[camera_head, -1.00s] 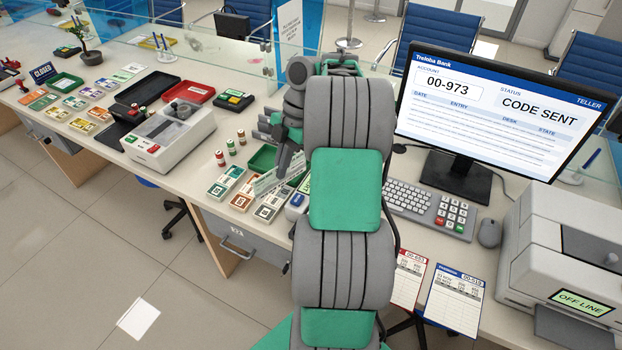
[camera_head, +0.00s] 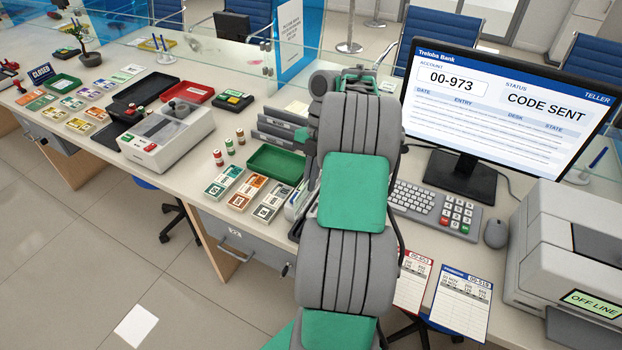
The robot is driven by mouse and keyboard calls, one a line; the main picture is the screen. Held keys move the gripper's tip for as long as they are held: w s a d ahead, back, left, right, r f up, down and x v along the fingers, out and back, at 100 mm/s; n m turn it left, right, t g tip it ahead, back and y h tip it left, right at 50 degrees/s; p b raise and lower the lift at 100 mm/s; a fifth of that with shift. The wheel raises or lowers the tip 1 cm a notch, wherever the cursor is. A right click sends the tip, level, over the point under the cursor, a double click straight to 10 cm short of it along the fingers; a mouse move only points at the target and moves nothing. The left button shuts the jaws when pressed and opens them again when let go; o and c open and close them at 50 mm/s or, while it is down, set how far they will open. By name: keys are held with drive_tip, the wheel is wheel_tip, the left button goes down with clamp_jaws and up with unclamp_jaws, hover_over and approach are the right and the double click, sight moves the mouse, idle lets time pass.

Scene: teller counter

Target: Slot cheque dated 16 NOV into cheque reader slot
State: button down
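My gripper is not in view; my own arm (camera_head: 350,190) covers the middle of the counter and hides it. I cannot make out a cheque dated 16 NOV. A small white and blue device (camera_head: 298,204) shows only in part at the left edge of my arm; I cannot tell whether it is the cheque reader, and no slot is visible. A green tray (camera_head: 277,164) stands left of my arm and looks empty.
Banknote stacks (camera_head: 243,190) lie in front of the tray, and a dark file rack (camera_head: 280,130) stands behind it. A grey machine (camera_head: 168,135) is farther left. The monitor (camera_head: 490,110), keyboard (camera_head: 411,196) and printer (camera_head: 560,250) crowd the right. A glass screen (camera_head: 225,55) runs along the back.

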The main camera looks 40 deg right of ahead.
sight(310, 195)
drive_tip(key=shift+f+b, duration=2.95)
drive_tip(key=shift+f, duration=0.25)
drive_tip(key=c, duration=2.2)
unclamp_jaws()
drive_tip(key=c, duration=1.6)
unclamp_jaws()
drive_tip(key=shift+r, duration=0.1)
wheel_tip(310, 195, up, 7)
drive_tip(key=p, duration=0.7)
